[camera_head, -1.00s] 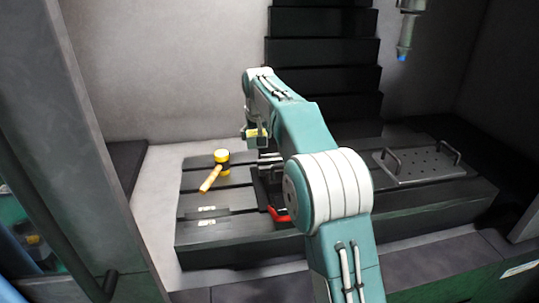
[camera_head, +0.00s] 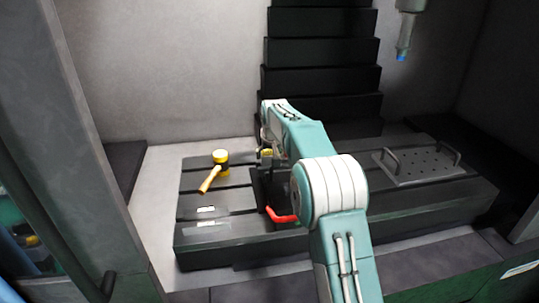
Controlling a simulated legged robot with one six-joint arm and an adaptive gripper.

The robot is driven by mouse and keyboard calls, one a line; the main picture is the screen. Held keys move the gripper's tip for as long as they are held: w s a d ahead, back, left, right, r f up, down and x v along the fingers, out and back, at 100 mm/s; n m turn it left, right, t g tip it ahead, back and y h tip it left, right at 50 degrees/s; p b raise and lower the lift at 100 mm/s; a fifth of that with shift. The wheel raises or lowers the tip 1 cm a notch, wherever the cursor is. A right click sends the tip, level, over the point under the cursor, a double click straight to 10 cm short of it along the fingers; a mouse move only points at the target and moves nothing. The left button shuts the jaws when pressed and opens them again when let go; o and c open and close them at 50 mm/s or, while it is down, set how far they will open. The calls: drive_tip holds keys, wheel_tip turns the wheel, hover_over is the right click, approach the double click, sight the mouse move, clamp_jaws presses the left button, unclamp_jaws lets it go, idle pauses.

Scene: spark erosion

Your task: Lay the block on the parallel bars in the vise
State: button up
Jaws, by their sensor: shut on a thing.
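My gripper (camera_head: 266,149) is at the end of my teal arm, low over the vise. It is shut on a small block (camera_head: 266,154), which looks dull yellow-grey and is partly covered by the fingers. The dark vise (camera_head: 260,186) stands on the slotted machine table, with a red handle (camera_head: 281,217) at its front. The parallel bars cannot be made out; my arm and gripper cover much of the vise. I cannot tell whether the block touches anything in the vise.
A yellow-headed mallet (camera_head: 220,157) lies left of the vise on the slotted table (camera_head: 225,236). A perforated plate with two handles (camera_head: 420,166) lies at the right. A tool head with a blue tip (camera_head: 403,45) hangs at the upper right. A grey post (camera_head: 65,130) borders the left.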

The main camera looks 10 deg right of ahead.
drive_tip(key=shift+f, duration=0.1)
drive_tip(key=o, duration=1.1)
drive_tip(key=shift+c, duration=0.2)
drive_tip(key=v, duration=1.2)
drive_tip(key=s+r, duration=0.5)
drive_tip(key=s, duration=0.6)
drive_tip(key=s+f, duration=0.2)
drive_tip(key=s, duration=0.8)
drive_tip(key=s+f, duration=0.3)
drive_tip(key=s, duration=0.8)
drive_tip(key=s+f+t, duration=0.1)
drive_tip(key=s+f, duration=0.2)
drive_tip(key=s, duration=0.8)
drive_tip(key=shift+f, duration=0.25)
